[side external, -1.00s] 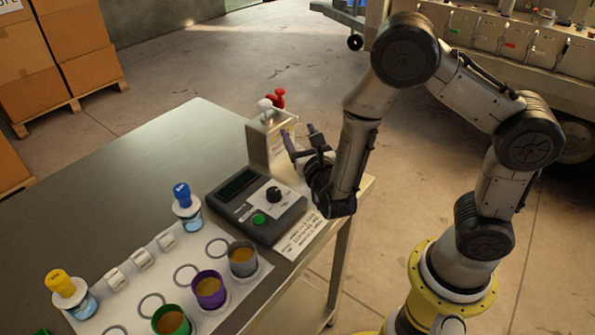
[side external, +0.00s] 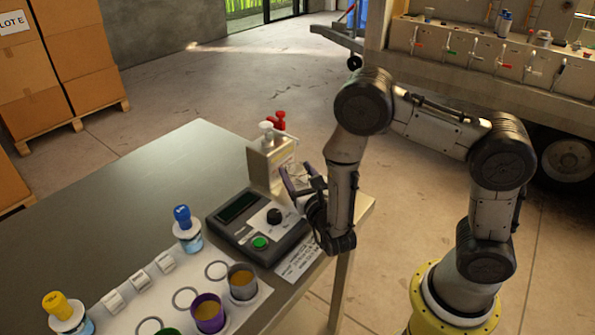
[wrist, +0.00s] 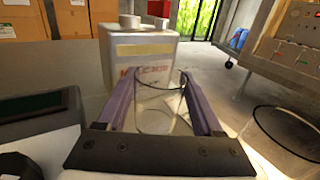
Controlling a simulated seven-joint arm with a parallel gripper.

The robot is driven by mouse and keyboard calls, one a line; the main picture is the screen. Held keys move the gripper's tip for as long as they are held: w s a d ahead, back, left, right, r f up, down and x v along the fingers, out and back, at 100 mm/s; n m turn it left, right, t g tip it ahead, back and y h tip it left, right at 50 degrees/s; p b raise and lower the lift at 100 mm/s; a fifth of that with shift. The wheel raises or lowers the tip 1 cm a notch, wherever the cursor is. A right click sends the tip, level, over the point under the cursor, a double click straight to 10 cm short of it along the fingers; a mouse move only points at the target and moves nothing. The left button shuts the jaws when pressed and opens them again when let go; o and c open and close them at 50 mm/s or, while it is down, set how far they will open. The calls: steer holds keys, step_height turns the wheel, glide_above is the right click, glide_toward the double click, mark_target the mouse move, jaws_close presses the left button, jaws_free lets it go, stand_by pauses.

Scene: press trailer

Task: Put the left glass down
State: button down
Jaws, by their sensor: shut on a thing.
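My gripper (side external: 300,181) is beside the front of the dispenser, near the table's right end. In the wrist view, its purple fingers (wrist: 158,105) are shut on a clear glass (wrist: 158,108), the left of two. The black gripper body hides the lower part of this glass, and I cannot tell whether it touches the table. A second clear glass (wrist: 285,135) stands apart to the right in the wrist view. The glasses are too faint to make out surely in the side view.
The pale box-shaped dispenser (wrist: 143,58) with red and white taps is just beyond the held glass. A control box (side external: 258,225) with a green button lies left of my gripper.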

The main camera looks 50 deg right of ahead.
steer(key=shift+f, duration=0.15)
steer(key=shift+c, duration=0.2)
jaws_free()
